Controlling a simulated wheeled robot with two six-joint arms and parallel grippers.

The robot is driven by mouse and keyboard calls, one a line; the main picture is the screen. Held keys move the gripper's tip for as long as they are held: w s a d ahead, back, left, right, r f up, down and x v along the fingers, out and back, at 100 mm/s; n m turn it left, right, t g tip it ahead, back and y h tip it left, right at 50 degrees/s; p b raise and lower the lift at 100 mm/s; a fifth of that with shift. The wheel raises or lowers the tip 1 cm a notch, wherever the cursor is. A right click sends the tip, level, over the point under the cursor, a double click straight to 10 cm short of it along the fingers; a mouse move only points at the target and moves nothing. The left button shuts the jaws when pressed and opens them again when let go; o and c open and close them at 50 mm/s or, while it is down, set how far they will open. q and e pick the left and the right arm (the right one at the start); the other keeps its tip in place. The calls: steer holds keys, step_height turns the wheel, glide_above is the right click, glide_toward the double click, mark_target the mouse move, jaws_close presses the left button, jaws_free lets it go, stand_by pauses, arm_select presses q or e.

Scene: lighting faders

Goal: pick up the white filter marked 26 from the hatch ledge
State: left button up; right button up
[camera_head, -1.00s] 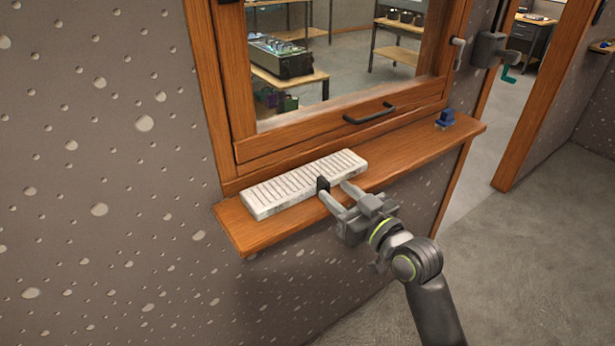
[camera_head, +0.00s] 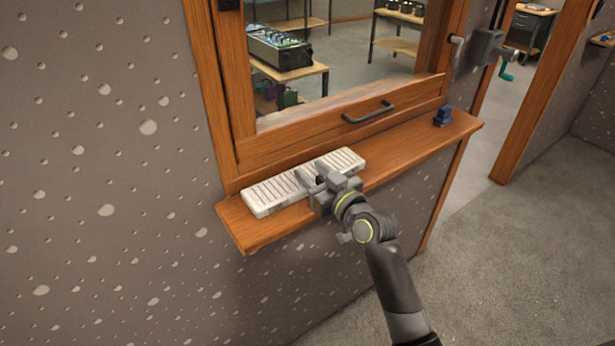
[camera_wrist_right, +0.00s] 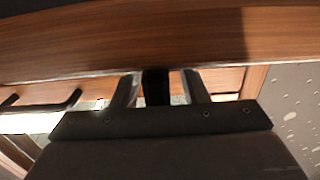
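The white slatted filter (camera_head: 275,193) lies flat along the left part of the wooden hatch ledge (camera_head: 405,152). No number is legible on it. My right gripper (camera_head: 322,178) is at the filter's front side, right of its middle, and hides part of it. In the right wrist view its two fingers (camera_wrist_right: 160,88) stand apart with a dark upright piece (camera_wrist_right: 155,87) between them. A gap shows on the right of that piece. I cannot tell whether the fingers touch the filter. My left gripper is not in view.
A small blue object (camera_head: 443,117) stands at the ledge's right end. The window frame with its dark handle (camera_head: 368,112) rises behind the ledge. A pitted wall (camera_head: 110,150) is on the left. The middle right of the ledge is bare.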

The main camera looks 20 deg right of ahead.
jaws_close()
steer(key=shift+s+r, duration=0.1)
steer(key=shift+r, duration=0.05)
stand_by(0.4)
